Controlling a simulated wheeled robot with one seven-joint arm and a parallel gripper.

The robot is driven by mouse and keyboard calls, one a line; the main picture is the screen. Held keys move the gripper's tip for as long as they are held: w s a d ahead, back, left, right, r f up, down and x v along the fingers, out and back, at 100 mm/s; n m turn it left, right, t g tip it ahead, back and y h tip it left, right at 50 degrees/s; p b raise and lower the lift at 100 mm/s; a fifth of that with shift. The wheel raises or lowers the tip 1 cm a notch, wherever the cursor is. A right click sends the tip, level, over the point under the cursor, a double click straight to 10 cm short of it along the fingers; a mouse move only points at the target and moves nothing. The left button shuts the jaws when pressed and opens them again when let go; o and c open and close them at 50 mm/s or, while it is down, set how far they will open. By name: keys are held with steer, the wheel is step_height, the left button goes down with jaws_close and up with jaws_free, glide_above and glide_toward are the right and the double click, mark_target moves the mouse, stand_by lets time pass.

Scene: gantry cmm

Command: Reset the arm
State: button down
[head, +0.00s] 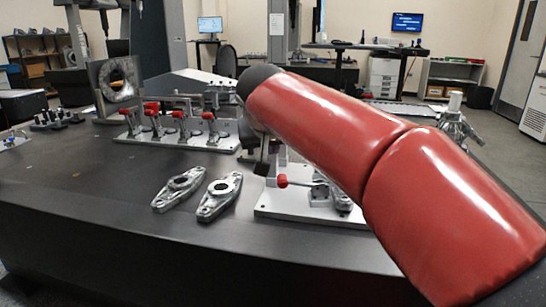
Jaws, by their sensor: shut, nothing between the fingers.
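My red padded arm (330,130) reaches from the lower right up to a dark joint near the picture's middle. My gripper (261,167) shows only in small part, as a dark narrow shape below that joint, mostly hidden behind the arm. It looks shut and empty, above the table beside the right-hand clamp fixture. I cannot tell whether it touches anything. Two grey metal link parts, a left one (172,194) and a right one (209,206), lie flat on the dark table (110,220), apart from my gripper.
A clamp fixture (290,203) with a red-tipped handle stands under my arm. A longer fixture (170,143) with several red-tipped clamps stands behind the link parts. A plate with a round hole (103,82) stands at the back left. The table's front left is clear.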

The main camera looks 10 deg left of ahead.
steer(key=s+d+f+m+g+h, duration=0.1)
steer(key=s+d+f, duration=0.1)
steer(key=s+d, duration=0.5)
steer(key=s+d+f+g, duration=0.15)
steer(key=s+d, duration=0.25)
steer(key=d, duration=0.5)
steer(key=s+d+f+m, duration=0.1)
steer(key=s+d+f, duration=0.4)
steer(key=s+f, duration=0.3)
steer(key=s+d+f+m+g, duration=0.1)
steer(key=s+d+f, duration=0.4)
steer(key=s+f, duration=0.3)
steer(key=shift+d+f, duration=0.25)
steer(key=shift+d, duration=0.1)
